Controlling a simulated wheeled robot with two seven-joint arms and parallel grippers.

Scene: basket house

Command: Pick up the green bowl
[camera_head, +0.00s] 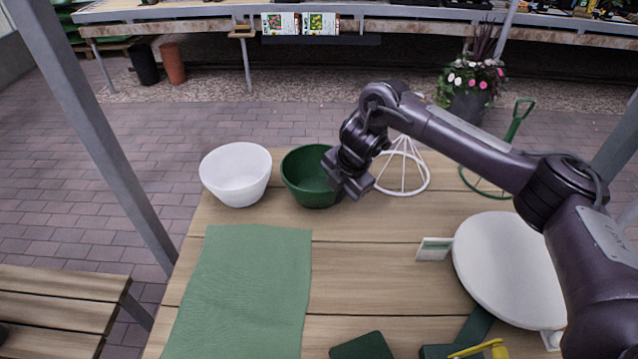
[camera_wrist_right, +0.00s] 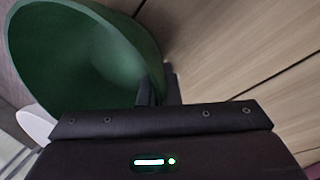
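The green bowl (camera_head: 303,178) stands near the back edge of the wooden table in the head view, beside a white bowl. My right gripper (camera_head: 345,187) is at its right side and covers part of the rim. In the right wrist view the green bowl (camera_wrist_right: 75,60) fills the upper left. There the fingers of my right gripper (camera_wrist_right: 160,88) are close together with the bowl's wall between them, one inside and one outside. I cannot tell any clear gap between the bowl and the table. My left gripper is not in view.
The white bowl (camera_head: 236,174) stands just left of the green bowl. A white wire frame (camera_head: 412,178) is behind my right arm. A green cloth (camera_head: 245,285) lies on the left of the table (camera_head: 375,270). A round white plate (camera_head: 505,265) is at the right. The table's middle is clear.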

